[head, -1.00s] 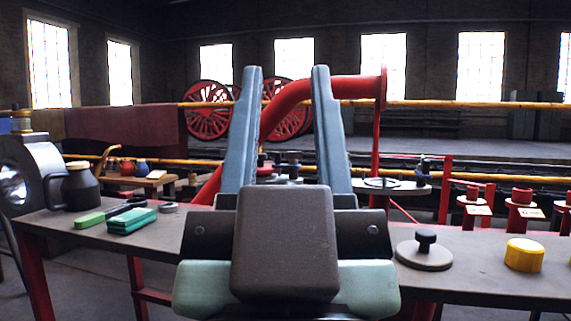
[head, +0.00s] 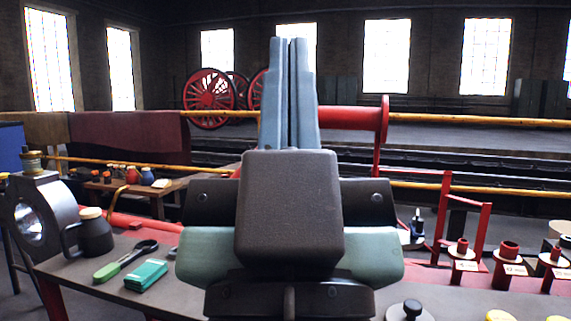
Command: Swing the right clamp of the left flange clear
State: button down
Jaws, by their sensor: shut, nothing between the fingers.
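My gripper (head: 289,45) stands upright in the middle of the head view, its two blue-grey fingers shut together with nothing between them. A red pipe (head: 345,118) ends in a round red flange (head: 384,125) just right of the fingers. The fingers and palm hide the rest of the pipe. I cannot pick out the left flange or its right clamp; my gripper covers the middle of the view. I cannot tell whether the fingers touch anything behind them.
A bench (head: 105,285) in front holds a dark jug (head: 93,236), a green-handled tool (head: 120,262), a green block (head: 147,275) and a round lamp (head: 38,215). Red posts with labels (head: 510,268) stand at right. A yellow rail (head: 450,119) crosses behind.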

notch_tip(320, 180, up, 13)
jog(key=p, duration=1)
